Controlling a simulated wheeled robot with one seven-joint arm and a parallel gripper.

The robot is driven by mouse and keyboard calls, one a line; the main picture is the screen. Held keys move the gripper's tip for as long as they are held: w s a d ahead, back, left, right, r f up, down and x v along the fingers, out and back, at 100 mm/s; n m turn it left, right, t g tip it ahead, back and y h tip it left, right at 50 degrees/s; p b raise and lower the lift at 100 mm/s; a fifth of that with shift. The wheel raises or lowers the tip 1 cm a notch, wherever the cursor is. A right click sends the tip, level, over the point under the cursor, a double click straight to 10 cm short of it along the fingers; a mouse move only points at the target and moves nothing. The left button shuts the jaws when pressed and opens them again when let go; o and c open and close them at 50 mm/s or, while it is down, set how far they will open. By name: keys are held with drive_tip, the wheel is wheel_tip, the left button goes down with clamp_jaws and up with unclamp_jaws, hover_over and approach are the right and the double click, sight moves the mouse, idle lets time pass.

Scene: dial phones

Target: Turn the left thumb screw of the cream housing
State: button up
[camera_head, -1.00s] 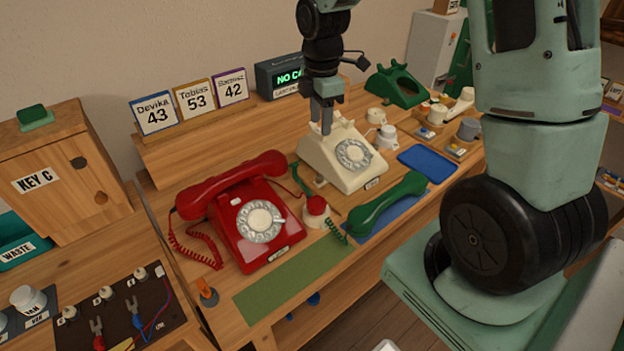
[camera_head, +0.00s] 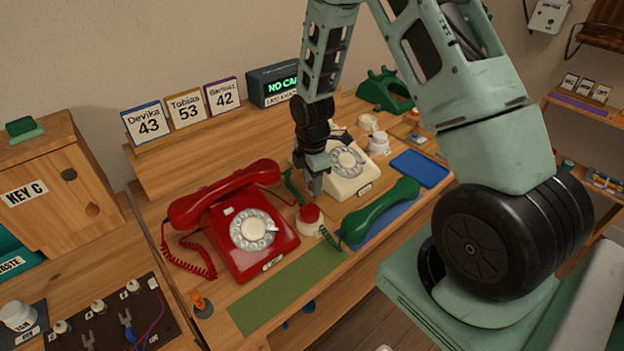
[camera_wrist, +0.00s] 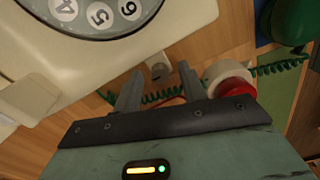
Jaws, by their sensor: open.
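The cream housing (camera_head: 350,180) is a cream dial phone, its dial facing forward; it fills the upper left of the wrist view (camera_wrist: 120,60). The left thumb screw (camera_wrist: 160,70) is a small pale grey knob beside the housing's lower edge in the wrist view. In the head view my gripper hides it. My gripper (camera_head: 314,188) points down at the housing's left front corner. In the wrist view my gripper (camera_wrist: 160,82) is open, with one finger on each side of the screw. I cannot tell whether they touch it.
A red button on a white base (camera_head: 309,219) stands close in front of my gripper. The red phone (camera_head: 245,230) is at the left, and a green handset (camera_head: 380,212) lies at the right on a blue mat. A green cord runs near the fingers.

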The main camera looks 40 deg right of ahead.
drive_tip(key=shift+f, duration=0.1)
clamp_jaws()
